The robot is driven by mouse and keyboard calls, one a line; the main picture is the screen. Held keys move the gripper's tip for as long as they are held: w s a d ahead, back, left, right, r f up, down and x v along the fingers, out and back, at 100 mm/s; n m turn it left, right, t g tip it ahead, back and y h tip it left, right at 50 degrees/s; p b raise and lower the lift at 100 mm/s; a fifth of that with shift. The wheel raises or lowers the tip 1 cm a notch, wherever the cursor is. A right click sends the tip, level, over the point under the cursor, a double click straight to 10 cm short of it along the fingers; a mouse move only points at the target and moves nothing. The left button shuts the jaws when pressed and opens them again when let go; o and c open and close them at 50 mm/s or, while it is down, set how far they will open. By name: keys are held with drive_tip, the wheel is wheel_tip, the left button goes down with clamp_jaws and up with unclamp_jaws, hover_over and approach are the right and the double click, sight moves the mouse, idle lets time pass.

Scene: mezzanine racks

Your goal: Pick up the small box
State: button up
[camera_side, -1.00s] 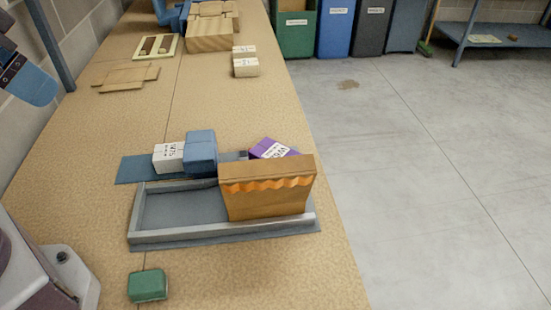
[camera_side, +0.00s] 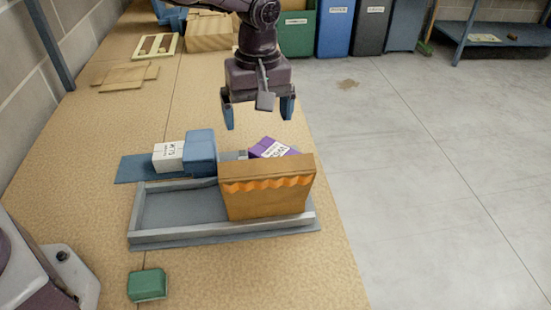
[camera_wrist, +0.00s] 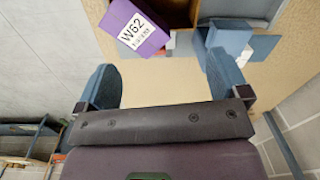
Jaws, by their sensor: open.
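Several small boxes are in the side view. A purple box (camera_side: 262,144) with a white label sits tilted behind a larger orange-brown box (camera_side: 268,190) that hides its lower part. A blue box (camera_side: 200,150) and a white labelled box (camera_side: 168,157) stand side by side to its left. A green box (camera_side: 147,285) lies alone at the front. My gripper (camera_side: 258,112) is open and empty, pointing down above and behind the purple box. In the wrist view, the purple box (camera_wrist: 137,28) reads W62 and lies beyond the open fingers (camera_wrist: 162,62).
A grey tray (camera_side: 140,215) with low walls holds the orange-brown box at its right end; its left part is empty. Flat cardboard (camera_side: 125,75) and a large carton (camera_side: 208,35) lie farther back. The bench's right edge drops to the floor.

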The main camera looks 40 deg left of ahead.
sight(276, 152)
drive_tip(key=w+f+n, duration=0.1)
drive_tip(key=f+n, duration=0.1)
drive_tip(key=f, duration=0.1)
drive_tip(key=w+d+f+n, duration=0.1)
drive_tip(key=f+n, duration=0.1)
drive_tip(key=f, duration=0.2)
drive_tip(key=w+f+n, duration=0.1)
drive_tip(key=f+n, duration=0.2)
drive_tip(key=f, duration=0.1)
drive_tip(key=shift+w+d+f, duration=0.1)
drive_tip(key=shift+d+f, duration=0.1)
drive_tip(key=shift+f, duration=0.05)
drive_tip(key=c, duration=1.1)
drive_tip(key=r, duration=0.6)
drive_tip(key=d+r, duration=0.1)
drive_tip(key=r, duration=0.3)
drive_tip(key=s+r+n, duration=0.2)
drive_tip(key=s+n, duration=0.2)
drive_tip(key=n, duration=0.5)
drive_tip(key=f, duration=1.2)
drive_tip(key=a+f, duration=0.1)
drive_tip(key=f, duration=0.5)
drive_tip(key=shift+s+f, duration=0.1)
